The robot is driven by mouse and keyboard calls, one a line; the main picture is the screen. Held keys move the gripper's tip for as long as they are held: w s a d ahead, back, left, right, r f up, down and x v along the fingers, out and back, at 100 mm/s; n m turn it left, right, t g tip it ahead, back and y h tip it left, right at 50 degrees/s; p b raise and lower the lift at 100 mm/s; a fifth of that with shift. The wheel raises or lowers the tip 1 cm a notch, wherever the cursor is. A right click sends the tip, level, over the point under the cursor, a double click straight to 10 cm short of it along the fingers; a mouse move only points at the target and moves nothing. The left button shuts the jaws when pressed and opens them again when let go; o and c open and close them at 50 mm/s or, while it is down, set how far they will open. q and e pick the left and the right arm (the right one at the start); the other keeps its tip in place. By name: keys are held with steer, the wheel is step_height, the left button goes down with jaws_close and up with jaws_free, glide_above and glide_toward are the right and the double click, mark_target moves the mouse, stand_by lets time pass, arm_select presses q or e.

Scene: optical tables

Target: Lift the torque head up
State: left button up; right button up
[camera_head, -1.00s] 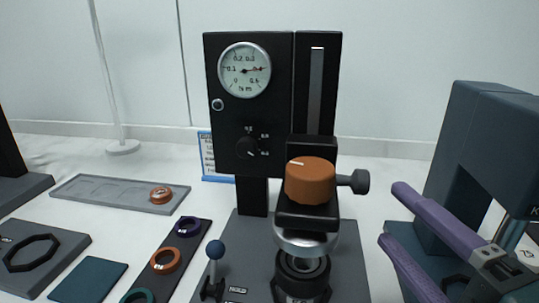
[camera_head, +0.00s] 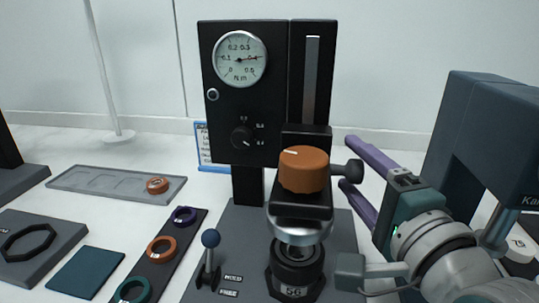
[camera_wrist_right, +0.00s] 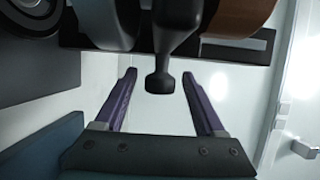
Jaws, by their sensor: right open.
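The torque head, with its orange knob (camera_head: 304,170), sits on the slide of a black upright instrument (camera_head: 228,110) with a round dial. A dark side knob (camera_head: 354,172) sticks out of the head's right side. Below the head is a black round holder (camera_head: 297,270), with a gap between them. My right gripper (camera_head: 348,162) is open beside the side knob. In the right wrist view the side knob (camera_wrist_right: 160,82) lies between the tips of the two purple fingers (camera_wrist_right: 158,90), with space on both sides. My left gripper is not in view.
A dark blue press-like machine (camera_head: 480,130) stands close on the right. Coloured rings (camera_head: 162,249) lie on a dark strip at the left, near a grey tray (camera_head: 110,184).

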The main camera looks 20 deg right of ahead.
steer(key=shift+c, duration=0.4)
jaws_close()
stand_by(0.9)
